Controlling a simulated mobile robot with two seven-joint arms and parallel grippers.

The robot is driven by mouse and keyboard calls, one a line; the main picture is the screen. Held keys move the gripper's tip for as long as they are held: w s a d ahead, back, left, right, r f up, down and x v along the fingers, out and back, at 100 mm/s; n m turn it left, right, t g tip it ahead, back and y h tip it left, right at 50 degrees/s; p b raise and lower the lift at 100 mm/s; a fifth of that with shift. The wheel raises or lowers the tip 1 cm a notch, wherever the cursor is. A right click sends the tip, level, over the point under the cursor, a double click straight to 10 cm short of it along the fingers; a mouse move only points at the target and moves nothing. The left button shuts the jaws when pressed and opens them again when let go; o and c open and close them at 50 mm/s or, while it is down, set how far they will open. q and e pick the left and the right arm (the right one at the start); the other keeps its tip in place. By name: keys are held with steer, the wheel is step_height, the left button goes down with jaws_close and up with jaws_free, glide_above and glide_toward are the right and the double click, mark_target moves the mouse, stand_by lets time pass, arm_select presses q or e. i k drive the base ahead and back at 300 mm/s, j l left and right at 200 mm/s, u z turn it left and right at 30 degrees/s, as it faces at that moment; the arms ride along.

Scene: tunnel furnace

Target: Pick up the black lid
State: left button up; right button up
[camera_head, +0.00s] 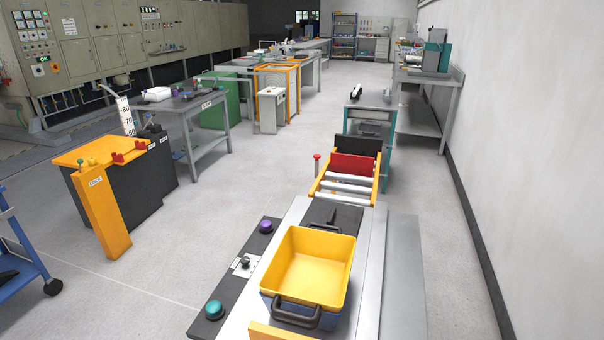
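A flat black piece (345,217) with a dark raised part on it lies on the metal bench just behind the yellow bin. It looks like the black lid, but the bin's rim hides its near edge and I cannot be sure. The open bin (312,265) is yellow inside and blue outside, with a black handle on its near side, and it looks empty. Neither of my grippers is in view.
A control strip with a purple button (266,226) and a teal button (214,309) runs along the bench's left side. A yellow-sided roller conveyor (347,188) lies beyond the bench. Open floor lies to the left; a white wall (530,150) stands right.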

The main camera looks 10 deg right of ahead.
mark_target(347, 217)
steer(key=i+j+u, duration=0.35)
steer(key=i+j, duration=0.25)
steer(key=j, duration=0.3)
steer(key=i+j+u, duration=0.35)
steer(key=i+j, duration=0.35)
steer(key=i+z, duration=0.45)
steer(key=i+j+z, duration=0.2)
steer(key=i+z, duration=0.25)
steer(key=i+j+z, duration=0.5)
steer(key=i+z, duration=0.2)
steer(key=z, duration=0.25)
steer(key=i+j+z, duration=0.1)
steer(key=z, duration=0.3)
steer(key=i+j+z, duration=0.15)
steer(key=i+z, duration=0.15)
steer(key=z, duration=0.15)
steer(key=i+j+z, duration=0.15)
steer(key=z, duration=0.25)
